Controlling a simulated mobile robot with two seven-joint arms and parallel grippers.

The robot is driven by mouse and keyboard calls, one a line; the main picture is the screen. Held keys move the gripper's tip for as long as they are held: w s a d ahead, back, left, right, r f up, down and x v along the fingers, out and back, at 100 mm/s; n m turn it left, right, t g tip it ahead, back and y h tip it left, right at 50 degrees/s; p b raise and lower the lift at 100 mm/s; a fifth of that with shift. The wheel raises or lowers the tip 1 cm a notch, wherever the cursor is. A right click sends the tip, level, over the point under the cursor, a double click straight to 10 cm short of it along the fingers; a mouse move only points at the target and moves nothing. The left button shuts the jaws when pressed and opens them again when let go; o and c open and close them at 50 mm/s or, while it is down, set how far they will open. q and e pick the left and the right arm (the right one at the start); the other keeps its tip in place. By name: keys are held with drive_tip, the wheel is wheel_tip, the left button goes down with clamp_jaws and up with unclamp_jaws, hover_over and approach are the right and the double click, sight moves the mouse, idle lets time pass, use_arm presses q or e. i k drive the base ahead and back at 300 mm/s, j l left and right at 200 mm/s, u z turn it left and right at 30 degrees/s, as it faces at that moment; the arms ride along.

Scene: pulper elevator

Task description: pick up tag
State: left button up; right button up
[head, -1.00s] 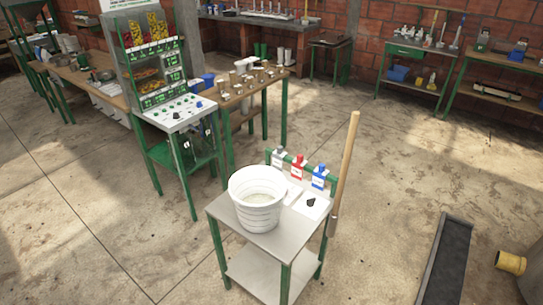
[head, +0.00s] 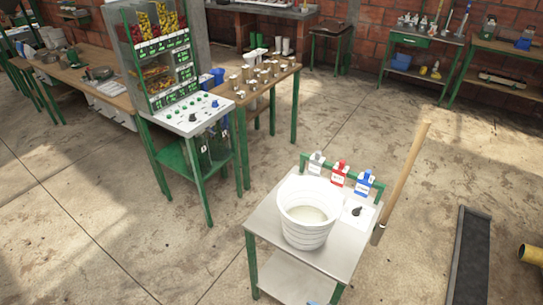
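Three tags hang side by side on the green rail at the back of a small metal cart (head: 345,245): a grey one (head: 316,163), a red one (head: 339,173) and a blue one (head: 364,184). Each has a white label area, too small to read. A white ribbed bucket (head: 305,228) with pale contents stands on the cart in front of the tags. A white plate with a black knob (head: 357,211) lies right of the bucket. Neither of my grippers shows. A small blue bit at the bottom edge is too cut off to identify.
A wooden-handled tool (head: 404,178) leans upright at the cart's right side. A dark channel (head: 469,255) and a yellow pipe end (head: 532,254) lie at the right. A green dispenser stand (head: 190,118) and a table with cups (head: 265,80) stand at the left. Concrete floor lies open between.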

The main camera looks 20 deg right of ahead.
sight(317, 161)
drive_tip(key=i+j+u, duration=0.45)
drive_tip(key=i+u, duration=0.2)
drive_tip(key=i+j+u, duration=0.1)
drive_tip(key=i+u, duration=0.2)
drive_tip(key=i+z, duration=0.4)
drive_tip(key=i+j+z, duration=0.1)
drive_tip(key=i+z, duration=0.3)
drive_tip(key=i+j+z, duration=0.25)
drive_tip(key=z, duration=0.15)
drive_tip(key=i+z, duration=0.15)
drive_tip(key=z, duration=0.25)
drive_tip(key=i+z, duration=0.1)
drive_tip(key=z, duration=0.3)
drive_tip(key=i+j+z, duration=0.15)
drive_tip(key=z, duration=0.25)
drive_tip(key=i+j+z, duration=0.1)
drive_tip(key=z, duration=0.3)
drive_tip(key=i+j+z, duration=0.15)
drive_tip(key=z, duration=0.35)
drive_tip(key=i+j+z, duration=0.1)
drive_tip(key=z, duration=0.35)
drive_tip(key=j+z, duration=0.3)
drive_tip(key=z, duration=0.2)
